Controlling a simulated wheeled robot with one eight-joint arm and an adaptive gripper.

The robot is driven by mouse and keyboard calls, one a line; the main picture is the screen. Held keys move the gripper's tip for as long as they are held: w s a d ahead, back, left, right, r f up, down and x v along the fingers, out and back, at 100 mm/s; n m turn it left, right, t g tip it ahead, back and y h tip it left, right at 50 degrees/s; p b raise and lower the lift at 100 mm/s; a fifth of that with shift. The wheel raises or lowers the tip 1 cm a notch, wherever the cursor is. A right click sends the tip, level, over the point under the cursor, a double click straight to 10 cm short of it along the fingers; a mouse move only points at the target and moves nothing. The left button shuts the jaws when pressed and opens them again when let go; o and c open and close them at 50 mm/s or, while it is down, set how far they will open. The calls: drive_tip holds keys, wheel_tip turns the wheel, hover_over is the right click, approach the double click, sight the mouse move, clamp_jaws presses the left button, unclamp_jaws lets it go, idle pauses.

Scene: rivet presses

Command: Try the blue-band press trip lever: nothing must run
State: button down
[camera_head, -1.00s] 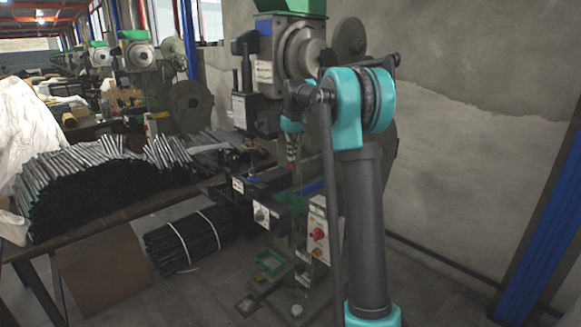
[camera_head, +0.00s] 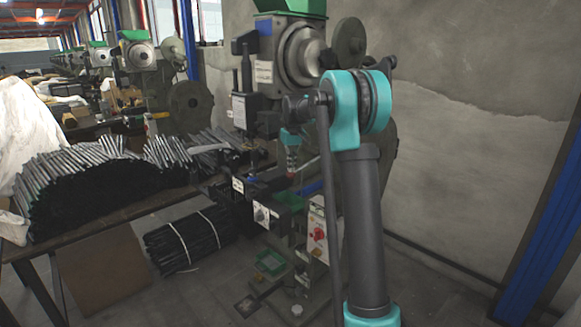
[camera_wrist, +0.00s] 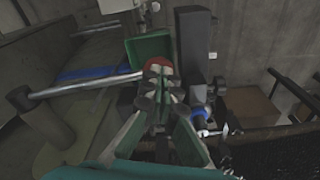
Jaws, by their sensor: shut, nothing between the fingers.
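The nearest press (camera_head: 299,50) stands by the wall, with a blue band (camera_head: 312,187) low on its body. The band also shows in the wrist view (camera_wrist: 85,73). A bright metal lever rod (camera_wrist: 90,86) runs from a dark pivot at the left to a red knob (camera_wrist: 158,64). My gripper (camera_wrist: 158,90) is shut and empty, its fingertips at the near side of the knob. The fingers partly cover the knob, and I cannot tell whether they touch it. In the head view my gripper (camera_head: 291,167) points down over the knob.
A red switch (camera_head: 318,234) and a selector knob (camera_head: 261,215) sit on the press front. A bench (camera_head: 110,217) of dark rods stands at the left, a tied bundle (camera_head: 187,242) on the floor. A blue post (camera_head: 541,235) stands at the right.

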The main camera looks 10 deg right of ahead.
drive_tip(key=shift+f, duration=0.65)
drive_tip(key=s, duration=0.2)
drive_tip(key=s+r, duration=0.1)
drive_tip(key=shift+d, duration=0.4)
drive_tip(key=shift+r, duration=0.15)
wheel_tip(320, 180, up, 12)
drive_tip(key=s, duration=0.1)
drive_tip(key=shift+d, duration=0.15)
